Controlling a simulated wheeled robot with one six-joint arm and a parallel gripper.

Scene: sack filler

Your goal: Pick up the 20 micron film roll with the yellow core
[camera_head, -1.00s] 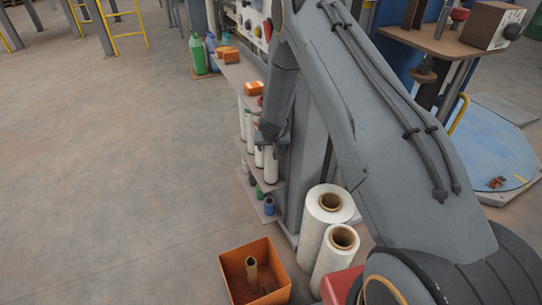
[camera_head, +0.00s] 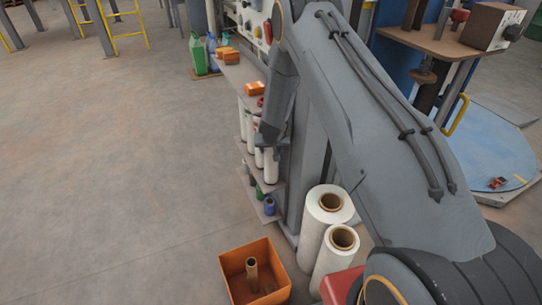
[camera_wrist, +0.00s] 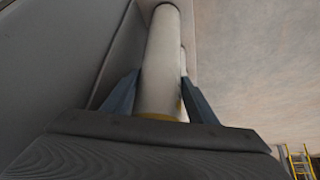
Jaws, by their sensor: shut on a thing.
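In the wrist view a white film roll (camera_wrist: 160,62) stands between the two blue-grey fingers of my gripper (camera_wrist: 162,79), with a yellow core edge at its near end. My gripper is shut on this roll. Another pale roll (camera_wrist: 183,68) shows partly behind it, with a bit of yellow at its end. In the head view my gripper (camera_head: 269,146) is at the shelf rack, over white rolls (camera_head: 259,157) standing on the middle shelf. My arm hides part of them. I cannot read any micron marking.
Two large film rolls (camera_head: 325,205) stand on the floor right of the rack. An orange bin (camera_head: 233,273) with a brown core is in front. Orange boxes (camera_head: 228,55) lie on the top shelf. The floor to the left is clear.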

